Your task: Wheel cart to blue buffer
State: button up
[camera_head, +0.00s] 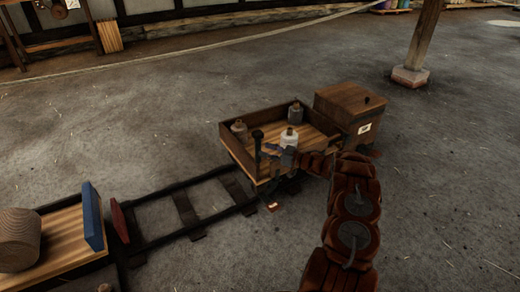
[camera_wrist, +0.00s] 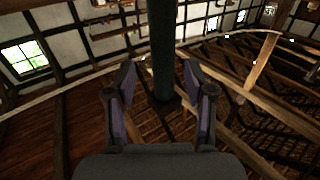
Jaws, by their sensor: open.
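A wooden cart (camera_head: 235,158) with a shallow tray stands on dark rails near the picture's middle. A dark upright post with a round knob (camera_head: 257,135) rises at its front left corner. My gripper (camera_head: 277,153) is at the cart's near side, close to this post. In the wrist view my gripper (camera_wrist: 160,95) is open, with a dark post (camera_wrist: 163,45) between its fingers; I cannot tell whether they touch it. The blue buffer (camera_head: 92,216) is a blue board at the left, at the end of a wooden platform, with a red board (camera_head: 119,221) just right of it.
The rails (camera_head: 186,210) run between the cart and the boards, with nothing on them. Several bottles, one pale (camera_head: 289,138), stand in the cart. A wooden box (camera_head: 350,105) is behind it. A timber post (camera_head: 422,45) stands at upper right; a rope (camera_head: 200,45) crosses behind.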

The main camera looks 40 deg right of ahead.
jog(key=v, duration=0.8)
jog(key=shift+r, duration=0.15)
